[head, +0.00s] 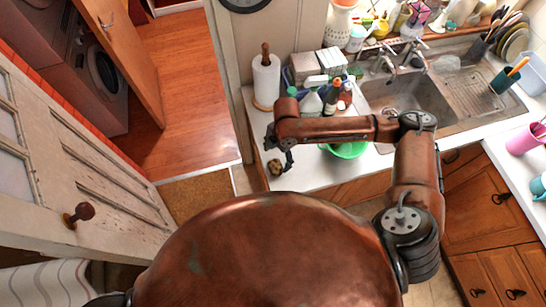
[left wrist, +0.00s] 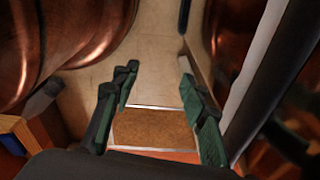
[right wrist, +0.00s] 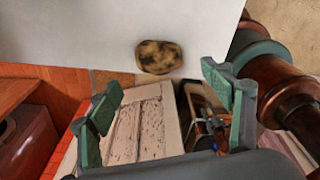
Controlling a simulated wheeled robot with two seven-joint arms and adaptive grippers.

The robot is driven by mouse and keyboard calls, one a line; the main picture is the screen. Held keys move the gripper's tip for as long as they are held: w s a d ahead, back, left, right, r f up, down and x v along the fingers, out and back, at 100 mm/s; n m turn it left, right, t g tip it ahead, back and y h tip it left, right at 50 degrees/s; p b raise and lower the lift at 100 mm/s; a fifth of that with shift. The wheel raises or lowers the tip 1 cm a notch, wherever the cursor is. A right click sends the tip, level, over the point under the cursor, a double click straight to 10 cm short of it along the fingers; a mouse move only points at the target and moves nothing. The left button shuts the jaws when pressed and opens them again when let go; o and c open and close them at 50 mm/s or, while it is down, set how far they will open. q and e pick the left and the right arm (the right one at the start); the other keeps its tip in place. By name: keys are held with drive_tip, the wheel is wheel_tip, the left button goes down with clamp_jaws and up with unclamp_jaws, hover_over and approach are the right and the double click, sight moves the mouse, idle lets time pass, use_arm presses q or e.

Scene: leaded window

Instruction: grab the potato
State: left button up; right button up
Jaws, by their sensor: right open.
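The potato (head: 275,167), brown with dark patches, lies on the white counter near its left front end. In the right wrist view the potato (right wrist: 159,57) lies close to the counter's edge, beyond the fingertips. My right gripper (head: 280,148) is above the counter beside the potato. In the right wrist view this gripper (right wrist: 162,82) is open and empty, with the potato ahead between the lines of its fingers. My left gripper (left wrist: 158,80) is open and empty over the floor, and the head view does not show it.
A paper towel roll (head: 265,78), bottles (head: 311,102) and a green bowl (head: 348,149) stand on the counter. The sink (head: 405,92) is to the right. A white door (head: 80,150) stands at the left, with open wooden floor (head: 180,90) behind it.

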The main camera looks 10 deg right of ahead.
sight(276, 164)
drive_tip(key=shift+w+f, duration=0.15)
drive_tip(key=shift+f, duration=0.1)
drive_tip(key=f, duration=0.3)
drive_tip(key=shift+s+f+p, duration=0.2)
drive_tip(key=shift+p, duration=0.2)
wheel_tip(276, 164, down, 3)
drive_tip(key=shift+a+f+p, duration=0.1)
drive_tip(key=shift+f+p, duration=0.1)
drive_tip(key=shift+p, duration=0.1)
drive_tip(key=shift+f, duration=0.2)
drive_tip(key=c, duration=0.7)
use_arm(q)
drive_tip(key=shift+s+r, duration=0.65)
drive_tip(key=shift+r, duration=0.05)
use_arm(e)
drive_tip(key=c, duration=0.6)
drive_tip(key=shift+r, duration=0.1)
